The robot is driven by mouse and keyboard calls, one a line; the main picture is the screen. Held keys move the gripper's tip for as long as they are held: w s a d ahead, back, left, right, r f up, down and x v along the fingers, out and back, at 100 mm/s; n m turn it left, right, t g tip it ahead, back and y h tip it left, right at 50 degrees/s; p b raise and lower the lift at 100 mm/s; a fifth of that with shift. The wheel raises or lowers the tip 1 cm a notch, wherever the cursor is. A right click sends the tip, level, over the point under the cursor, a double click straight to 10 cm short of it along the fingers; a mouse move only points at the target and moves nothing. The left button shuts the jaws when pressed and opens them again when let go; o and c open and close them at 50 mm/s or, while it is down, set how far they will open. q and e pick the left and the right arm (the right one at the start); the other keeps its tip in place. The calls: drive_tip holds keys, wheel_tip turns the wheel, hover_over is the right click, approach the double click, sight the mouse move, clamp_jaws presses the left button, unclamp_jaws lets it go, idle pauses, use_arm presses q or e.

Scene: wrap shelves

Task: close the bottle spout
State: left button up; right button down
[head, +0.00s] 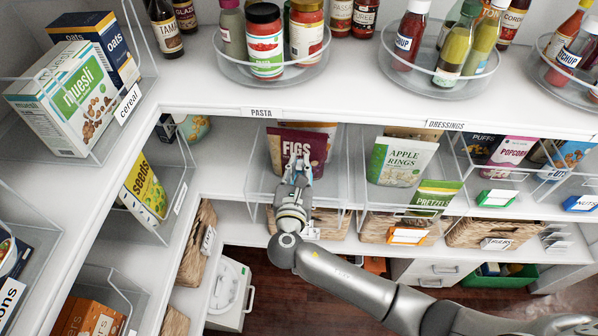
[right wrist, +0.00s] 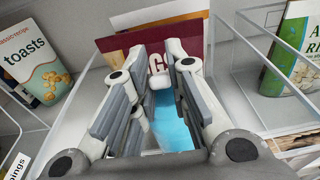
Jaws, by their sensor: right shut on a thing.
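My right gripper (head: 298,165) reaches into a clear bin on the shelf under the PASTA label, in front of a dark red FIGS bag (head: 288,147). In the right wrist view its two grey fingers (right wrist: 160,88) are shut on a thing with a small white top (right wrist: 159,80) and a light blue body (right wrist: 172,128). I take this to be the bottle. Its lower part is hidden by the gripper, and I cannot tell whether its spout is open or shut. In the head view the gripper hides most of it. My left gripper is not in view.
Clear bin walls (head: 343,170) stand close on both sides of the gripper. An apple rings bag (head: 402,160) is in the bin to the right. The upper shelf (head: 300,98) with jar turntables hangs above. A toasts bag (right wrist: 38,62) stands left in the wrist view.

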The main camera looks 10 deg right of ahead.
drive_tip(key=shift+s+f+t+b, duration=0.15)
drive_tip(key=shift+f+t+b, duration=0.2)
drive_tip(key=shift+b, duration=0.25)
drive_tip(key=shift+r, duration=0.1)
drive_tip(key=c, duration=1.4)
unclamp_jaws()
drive_tip(key=v, duration=1.2)
